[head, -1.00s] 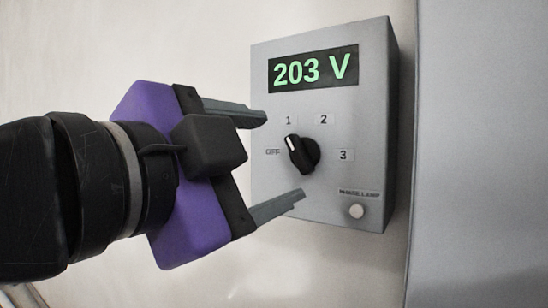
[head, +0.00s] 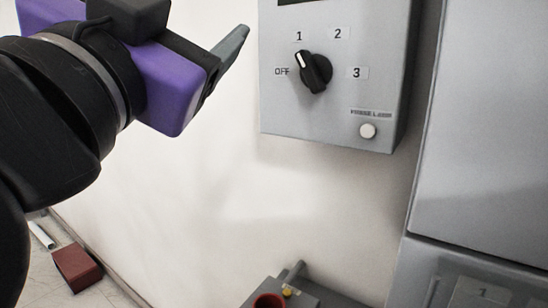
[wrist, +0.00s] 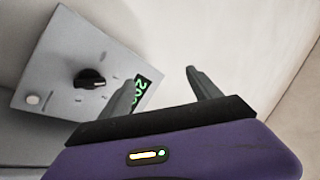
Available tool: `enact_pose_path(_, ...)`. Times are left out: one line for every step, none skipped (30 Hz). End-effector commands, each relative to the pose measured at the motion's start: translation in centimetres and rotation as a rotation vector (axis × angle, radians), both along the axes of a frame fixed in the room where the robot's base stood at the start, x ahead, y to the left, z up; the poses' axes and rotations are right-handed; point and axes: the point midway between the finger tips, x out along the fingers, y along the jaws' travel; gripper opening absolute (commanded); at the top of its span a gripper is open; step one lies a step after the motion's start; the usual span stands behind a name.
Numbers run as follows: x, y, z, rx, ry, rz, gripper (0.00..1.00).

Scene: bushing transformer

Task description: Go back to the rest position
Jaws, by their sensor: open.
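My gripper has a purple body and grey fingers. In the wrist view both fingers (wrist: 163,90) are spread apart with nothing between them. In the head view only one finger shows, at the upper left, apart from the grey wall box; the other is out of the frame. The box (head: 280,110) carries a black rotary knob (head: 314,72) with marks OFF, 1, 2 and 3. The knob's white line points up and left, toward 1. The knob also shows in the wrist view (wrist: 89,79), along with part of the green display (wrist: 141,92).
A white lamp or button (head: 368,131) sits low on the box. A grey cabinet (head: 490,130) stands at the right. A grey unit with a red round part (head: 268,300) is at the bottom. A dark red block (head: 77,267) lies on the floor at lower left.

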Motion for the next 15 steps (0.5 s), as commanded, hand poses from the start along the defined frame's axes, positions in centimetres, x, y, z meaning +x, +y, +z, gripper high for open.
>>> enact_pose_path(0.5,0.6,-1.0,-0.059,-0.01,0.018,0.73)
enact_pose_path(0.7,1.1,-1.6,-0.094,-0.019,0.032,0.73)
enact_pose_path(0.9,1.7,-2.5,-0.142,-0.03,0.051,0.73)
enact_pose_path(1.1,2.1,-3.2,-0.178,-0.039,0.063,0.73)
enact_pose_path(1.3,2.4,-4.1,-0.215,-0.046,0.077,0.73)
enact_pose_path(1.5,2.9,-5.4,-0.262,-0.055,0.095,0.73)
enact_pose_path(1.7,3.1,-6.4,-0.297,-0.061,0.109,0.73)
enact_pose_path(1.8,3.3,-7.5,-0.333,-0.068,0.122,0.73)
enact_pose_path(1.9,3.6,-9.0,-0.377,-0.076,0.141,0.73)
enact_pose_path(2.0,3.6,-10.1,-0.407,-0.081,0.153,0.73)
enact_pose_path(2.0,3.6,-11.2,-0.435,-0.086,0.167,0.73)
enact_pose_path(2.0,3.6,-12.8,-0.472,-0.09,0.182,0.73)
enact_pose_path(1.9,3.4,-14.0,-0.495,-0.093,0.194,0.73)
enact_pose_path(1.8,3.3,-15.1,-0.517,-0.095,0.207,0.73)
enact_pose_path(1.7,3.0,-16.7,-0.546,-0.096,0.221,0.73)
